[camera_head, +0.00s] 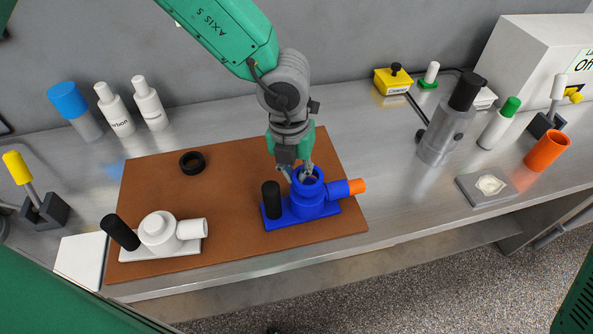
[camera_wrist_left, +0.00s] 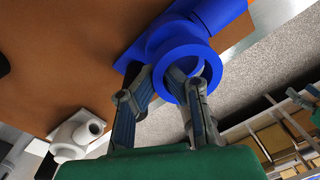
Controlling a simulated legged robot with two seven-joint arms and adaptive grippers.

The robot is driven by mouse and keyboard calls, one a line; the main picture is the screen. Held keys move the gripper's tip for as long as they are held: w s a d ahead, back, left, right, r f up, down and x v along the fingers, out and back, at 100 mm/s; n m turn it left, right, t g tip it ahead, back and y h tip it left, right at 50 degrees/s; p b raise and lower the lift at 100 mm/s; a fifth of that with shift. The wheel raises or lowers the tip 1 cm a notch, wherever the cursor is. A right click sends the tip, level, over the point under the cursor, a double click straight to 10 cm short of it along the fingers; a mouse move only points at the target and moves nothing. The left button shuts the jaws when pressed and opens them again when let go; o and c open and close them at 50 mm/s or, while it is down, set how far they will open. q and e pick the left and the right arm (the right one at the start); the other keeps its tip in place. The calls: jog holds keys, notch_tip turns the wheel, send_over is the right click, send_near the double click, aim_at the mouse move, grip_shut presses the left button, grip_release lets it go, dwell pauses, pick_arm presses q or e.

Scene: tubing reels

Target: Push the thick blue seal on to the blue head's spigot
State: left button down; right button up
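The blue head (camera_head: 307,203) stands on its blue base on the brown mat, with a black post at its left and a spigot (camera_head: 337,190) pointing right to an orange end (camera_head: 357,186). A thick blue ring, the seal (camera_head: 318,175), shows over the top of the head. My left gripper (camera_head: 298,170) is there, and in the left wrist view its fingers (camera_wrist_left: 172,80) pinch the seal's wall (camera_wrist_left: 200,51), one finger inside the hole, one outside. I cannot tell whether the seal touches the head. Parts of my right gripper seem to show at the wrist view's right edge.
A black ring (camera_head: 192,162) lies on the mat (camera_head: 235,200). A white head (camera_head: 158,232) with a black post stands at the mat's left front. Bottles stand at the back left. A grey cylinder (camera_head: 440,140) and an orange cup (camera_head: 546,151) stand to the right.

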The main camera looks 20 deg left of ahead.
pick_arm(q)
jog(key=shift+f, duration=0.15)
jog(key=shift+f, duration=0.35)
jog(key=shift+f, duration=0.1)
jog(key=c, duration=1.6)
grip_release()
jog(key=shift+c, duration=0.2)
notch_tip(320, 180, up, 12)
jog(key=a, duration=0.1)
jog(key=shift+f, duration=0.1)
